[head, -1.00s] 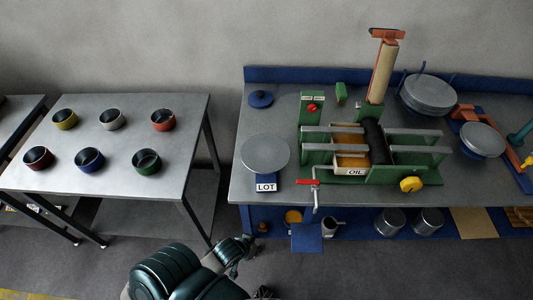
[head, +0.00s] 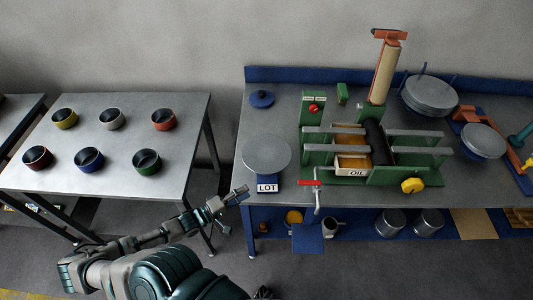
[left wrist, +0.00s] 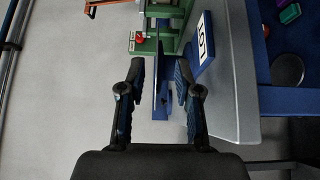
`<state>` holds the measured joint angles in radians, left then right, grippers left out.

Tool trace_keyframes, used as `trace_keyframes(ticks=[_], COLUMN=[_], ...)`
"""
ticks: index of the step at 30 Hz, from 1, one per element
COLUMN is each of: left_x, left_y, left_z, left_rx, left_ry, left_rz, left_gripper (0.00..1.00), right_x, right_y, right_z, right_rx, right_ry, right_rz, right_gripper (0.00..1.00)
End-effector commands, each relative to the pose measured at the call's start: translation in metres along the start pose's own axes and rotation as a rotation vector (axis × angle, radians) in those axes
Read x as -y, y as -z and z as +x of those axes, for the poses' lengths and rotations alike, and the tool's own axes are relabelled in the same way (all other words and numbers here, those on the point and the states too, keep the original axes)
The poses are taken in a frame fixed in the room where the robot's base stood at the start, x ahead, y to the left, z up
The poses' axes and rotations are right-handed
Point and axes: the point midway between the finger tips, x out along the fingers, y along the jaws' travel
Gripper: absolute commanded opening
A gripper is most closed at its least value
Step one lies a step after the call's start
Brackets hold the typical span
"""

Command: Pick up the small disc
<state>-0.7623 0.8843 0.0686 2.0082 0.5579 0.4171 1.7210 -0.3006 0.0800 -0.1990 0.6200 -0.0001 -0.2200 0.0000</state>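A round grey disc (head: 266,155) lies flat on the blue stand with the LOT label (head: 268,187), at the left end of the bench. Another round grey stack (head: 482,139) and a wider stack of discs (head: 430,94) sit at the right. My left gripper (head: 242,193) is at the bench's front left edge, below and left of the LOT disc and apart from it. In the left wrist view its fingers (left wrist: 160,88) are spread, with nothing held; a blue part shows beyond them. The LOT label (left wrist: 203,37) shows there too. My right gripper is out of view.
A green frame with a dark roller and OIL tray (head: 352,164) stands mid-bench, its red-handled crank (head: 310,183) at the front. A blue knobbed lid (head: 261,98) lies behind the LOT disc. A separate table with several pots (head: 89,159) stands left, across a gap.

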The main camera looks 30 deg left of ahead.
Motion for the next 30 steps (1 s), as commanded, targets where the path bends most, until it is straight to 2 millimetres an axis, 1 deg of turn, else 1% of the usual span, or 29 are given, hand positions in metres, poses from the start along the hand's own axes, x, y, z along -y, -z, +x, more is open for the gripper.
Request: trace_keyframes(ticks=[1,3,12,15,20,22,27,30], left_x=[-0.002,-0.002,-0.002,-0.001,0.0,-0.002,-0.005,-0.004], left_y=[0.001,0.001,0.0,0.0,0.0,0.001,0.004,0.003], left_z=[0.011,0.026,0.087,0.099,0.108,0.115,0.141,0.153], left_rx=[-0.001,-0.001,-0.001,-0.001,-0.001,-0.001,-0.001,-0.001], left_ry=[-0.007,-0.007,-0.004,-0.002,0.001,0.0,-0.002,0.0], left_rz=[0.002,0.003,0.004,0.004,0.004,0.004,0.005,0.004], left_gripper=[0.33,0.33,0.33,0.33,0.33,0.33,0.33,0.33], right_x=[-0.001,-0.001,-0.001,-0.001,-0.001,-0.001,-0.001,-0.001], right_y=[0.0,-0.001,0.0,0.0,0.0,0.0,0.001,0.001], right_z=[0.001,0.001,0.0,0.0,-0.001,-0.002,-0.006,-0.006], right_rx=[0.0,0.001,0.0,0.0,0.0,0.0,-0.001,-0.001], right_ry=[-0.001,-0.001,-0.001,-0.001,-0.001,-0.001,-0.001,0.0], right_rz=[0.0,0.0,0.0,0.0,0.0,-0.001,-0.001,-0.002], right_gripper=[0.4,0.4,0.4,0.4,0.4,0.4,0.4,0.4])
